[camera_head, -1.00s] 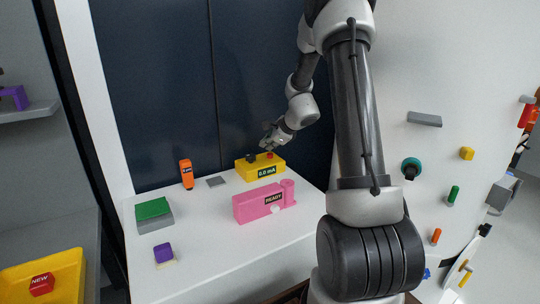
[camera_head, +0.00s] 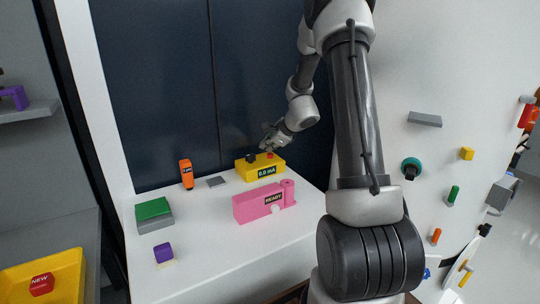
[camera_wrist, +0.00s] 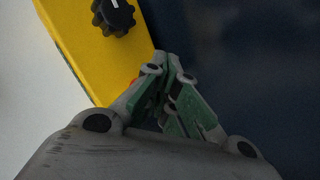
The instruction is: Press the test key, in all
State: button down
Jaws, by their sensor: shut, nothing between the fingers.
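A yellow box (camera_head: 247,173) stands at the back of the white bench, its display (camera_head: 267,171) reading 0.0 mA. A black knob (camera_head: 251,158) and a small red button (camera_head: 270,155) are on its top. My gripper (camera_head: 265,146) is shut and empty, just above the box by the red button. In the wrist view, the closed green-sided fingers (camera_wrist: 174,62) are beside the edge of the yellow box (camera_wrist: 95,50) and its knob (camera_wrist: 114,14). Only a sliver of red shows behind the fingers, so I cannot tell whether they touch the button.
A pink box (camera_head: 250,207) marked READY stands in front of the yellow box. An orange device (camera_head: 187,174), a grey plate (camera_head: 216,181), a green-topped block (camera_head: 153,208) and a purple cube (camera_head: 163,252) are on the bench (camera_head: 205,255). A dark panel (camera_head: 160,90) rises behind.

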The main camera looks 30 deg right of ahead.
aim_at(268, 154)
jog(key=shift+f, duration=0.65)
dwell(0.7)
jog(key=shift+r, duration=0.95)
jog(key=shift+r, duration=2.5)
